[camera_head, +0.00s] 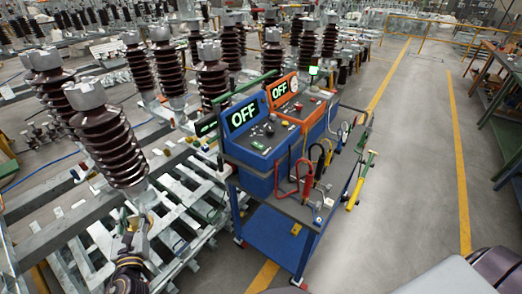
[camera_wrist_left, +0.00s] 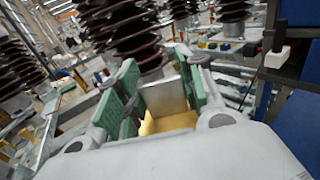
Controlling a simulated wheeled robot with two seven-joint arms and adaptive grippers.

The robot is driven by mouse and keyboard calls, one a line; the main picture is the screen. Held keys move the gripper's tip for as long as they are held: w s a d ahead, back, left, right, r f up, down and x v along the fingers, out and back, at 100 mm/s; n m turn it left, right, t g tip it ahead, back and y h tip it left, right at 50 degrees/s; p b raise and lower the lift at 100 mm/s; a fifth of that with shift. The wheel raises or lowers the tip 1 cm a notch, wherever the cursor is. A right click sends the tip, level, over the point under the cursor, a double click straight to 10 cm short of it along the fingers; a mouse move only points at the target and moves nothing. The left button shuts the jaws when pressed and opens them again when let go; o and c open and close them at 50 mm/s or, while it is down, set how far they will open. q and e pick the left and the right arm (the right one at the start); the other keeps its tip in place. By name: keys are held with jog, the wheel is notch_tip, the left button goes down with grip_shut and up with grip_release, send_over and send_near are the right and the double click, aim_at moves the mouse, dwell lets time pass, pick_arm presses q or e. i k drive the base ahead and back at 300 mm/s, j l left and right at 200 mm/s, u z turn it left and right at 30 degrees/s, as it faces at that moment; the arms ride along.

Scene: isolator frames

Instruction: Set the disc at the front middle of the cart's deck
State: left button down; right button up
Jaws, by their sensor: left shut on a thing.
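My left gripper (camera_head: 140,226) is low at the left of the cart, below a large brown ribbed insulator (camera_head: 108,140). In the left wrist view its green-padded fingers (camera_wrist_left: 163,95) are shut on a silver-grey piece (camera_wrist_left: 165,98), which I take for the disc. Its round outline cannot be made out. Gold colour shows below it. The insulator's lower end is close behind the fingers. The cart (camera_head: 270,242) has a dark deck (camera_head: 295,211) with bare room near its front edge. The gripper is apart from the deck. My right gripper is not in view.
A blue unit (camera_head: 259,143) and an orange unit (camera_head: 305,107), both reading OFF, stand on the deck. Red clamps (camera_head: 305,180) and black clamps (camera_head: 319,160) stand beside them. A yellow-green tool (camera_head: 359,185) is at the cart's right. Metal frames fill the left; floor is clear at right.

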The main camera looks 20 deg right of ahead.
aim_at(341, 166)
jog(key=l+z, duration=0.1)
jog(key=z, duration=0.35)
jog(key=l+z, duration=0.1)
jog(key=z, duration=0.4)
jog(key=l+z, duration=0.1)
jog(key=z, duration=0.35)
jog(key=i+l+z, duration=0.1)
jog(key=z, duration=0.85)
jog(key=i+l+z, duration=0.1)
jog(key=z, duration=0.4)
jog(key=i+z, duration=0.1)
jog(key=z, duration=0.35)
jog(key=i, duration=0.3)
